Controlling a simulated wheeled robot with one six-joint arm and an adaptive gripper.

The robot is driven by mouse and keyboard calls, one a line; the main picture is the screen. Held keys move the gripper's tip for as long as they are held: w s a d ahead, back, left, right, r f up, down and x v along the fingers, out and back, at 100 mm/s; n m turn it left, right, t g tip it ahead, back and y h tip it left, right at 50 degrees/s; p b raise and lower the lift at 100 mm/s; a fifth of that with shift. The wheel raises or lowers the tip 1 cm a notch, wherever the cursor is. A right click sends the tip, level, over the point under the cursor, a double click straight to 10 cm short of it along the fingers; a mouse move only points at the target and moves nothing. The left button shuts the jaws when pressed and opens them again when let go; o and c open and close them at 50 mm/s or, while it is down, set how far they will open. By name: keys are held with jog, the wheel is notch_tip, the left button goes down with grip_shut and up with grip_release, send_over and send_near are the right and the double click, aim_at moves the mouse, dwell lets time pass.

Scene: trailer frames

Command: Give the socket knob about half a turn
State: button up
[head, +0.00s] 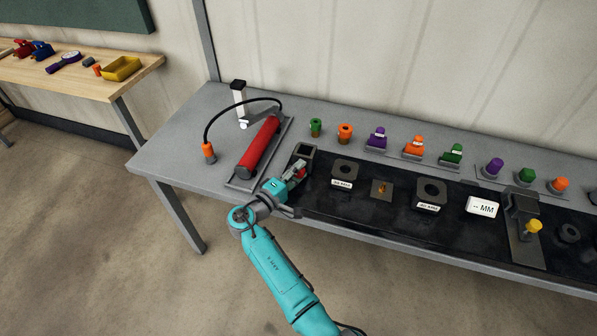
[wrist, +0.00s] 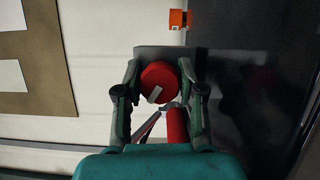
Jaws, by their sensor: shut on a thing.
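The red round knob (wrist: 158,80), with a pale bar mark on its face, sits between the two fingers of my gripper (wrist: 160,90) in the wrist view. The fingers are shut on its sides. The bar is tilted, running from lower left to upper right. In the head view, my gripper (head: 297,173) is at the left end of the black mat, in front of a dark grey block (head: 305,151). A bit of red shows at the fingers there, but the arm hides most of the knob and its mount.
A red cylinder (head: 259,145) with a black hose lies on a grey tray close left of my gripper. Ring blocks (head: 346,173) and a labelled white box (head: 482,206) stand right along the mat. Small coloured parts (head: 377,138) line the back.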

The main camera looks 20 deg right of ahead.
dwell(0.3)
jog(key=o, duration=0.9)
jog(key=shift+c, duration=0.2)
jog(key=v, duration=1.2)
